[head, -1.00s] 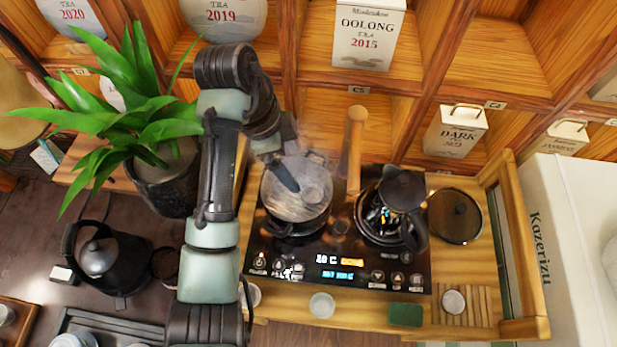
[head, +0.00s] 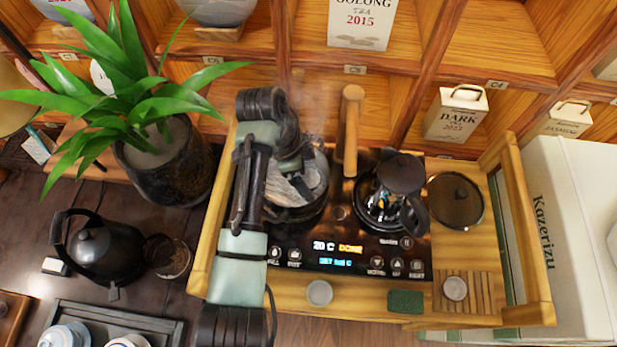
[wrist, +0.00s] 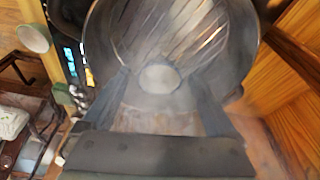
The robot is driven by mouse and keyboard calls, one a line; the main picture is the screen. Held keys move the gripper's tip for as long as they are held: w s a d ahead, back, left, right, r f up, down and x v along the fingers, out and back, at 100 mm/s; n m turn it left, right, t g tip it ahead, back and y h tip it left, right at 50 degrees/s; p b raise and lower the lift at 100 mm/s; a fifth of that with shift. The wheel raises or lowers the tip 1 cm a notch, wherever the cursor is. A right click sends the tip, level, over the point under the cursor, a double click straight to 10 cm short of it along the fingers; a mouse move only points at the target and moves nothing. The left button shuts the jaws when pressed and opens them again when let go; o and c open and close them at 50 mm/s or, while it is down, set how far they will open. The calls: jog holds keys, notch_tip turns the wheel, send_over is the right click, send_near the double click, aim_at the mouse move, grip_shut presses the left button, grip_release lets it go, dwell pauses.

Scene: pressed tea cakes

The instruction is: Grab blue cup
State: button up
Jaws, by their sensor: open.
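A pale blue cup (head: 66,336) stands on the dark tray (head: 172,330) at the lower left of the head view, partly cut off by the frame edge. No cup that I can name as blue shows clearly in the wrist view. My gripper (head: 303,187) is far to the right of that cup, over a steaming pot (head: 298,211) on the stove. In the wrist view my gripper (wrist: 164,98) has its fingers spread, with the blurred pot (wrist: 240,50) beyond them. I see nothing held between the fingers.
A black kettle (head: 92,247) and a dark glass vessel (head: 168,257) stand between the tray and the wooden stove stand (head: 350,312). A potted plant (head: 165,175) is left of my arm. A glass teapot (head: 388,205) is on the stove's right side.

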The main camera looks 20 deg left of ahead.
jog(key=shift+d+f, duration=0.1)
jog(key=shift+f, duration=0.2)
jog(key=c, duration=1.3)
jog(key=shift+r, duration=0.15)
